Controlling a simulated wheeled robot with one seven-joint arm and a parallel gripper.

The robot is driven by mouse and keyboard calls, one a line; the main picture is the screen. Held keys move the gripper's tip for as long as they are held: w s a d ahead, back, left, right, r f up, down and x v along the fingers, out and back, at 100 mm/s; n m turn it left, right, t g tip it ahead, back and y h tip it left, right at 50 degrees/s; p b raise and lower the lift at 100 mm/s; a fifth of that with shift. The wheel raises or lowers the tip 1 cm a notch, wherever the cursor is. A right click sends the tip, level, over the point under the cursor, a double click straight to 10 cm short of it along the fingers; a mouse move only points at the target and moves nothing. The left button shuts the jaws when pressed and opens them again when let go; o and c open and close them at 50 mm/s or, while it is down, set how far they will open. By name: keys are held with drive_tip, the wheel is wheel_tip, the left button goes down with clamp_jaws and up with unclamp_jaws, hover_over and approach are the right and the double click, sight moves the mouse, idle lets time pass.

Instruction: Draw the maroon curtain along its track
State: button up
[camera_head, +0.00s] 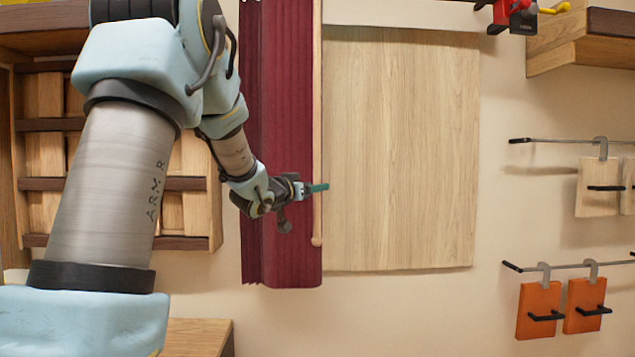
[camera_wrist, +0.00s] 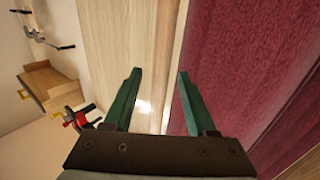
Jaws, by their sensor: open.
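The maroon curtain (camera_head: 282,100) hangs bunched in folds at the left of a pale wood panel (camera_head: 410,150). A thin wooden rod (camera_head: 317,90) with a knobbed lower end hangs along the curtain's right edge. My gripper (camera_head: 322,187) is in front of the curtain's right edge, by the rod's lower part. In the wrist view, its two green fingers (camera_wrist: 158,75) are open. The rod (camera_wrist: 178,62) shows as a pale strip between them, closer to the right finger. The curtain (camera_wrist: 235,70) fills the right side there. Contact cannot be told. The curtain track is out of view.
Wooden shelving (camera_head: 115,190) stands at left behind my arm. Hook rails with orange blocks (camera_head: 538,310) and pale boards (camera_head: 597,187) are on the right wall. A red clamp-like item (camera_head: 515,15) is at the top. Space before the panel looks clear.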

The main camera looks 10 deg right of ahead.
drive_tip(key=shift+x, duration=1.25)
drive_tip(key=shift+c, duration=0.3)
clamp_jaws()
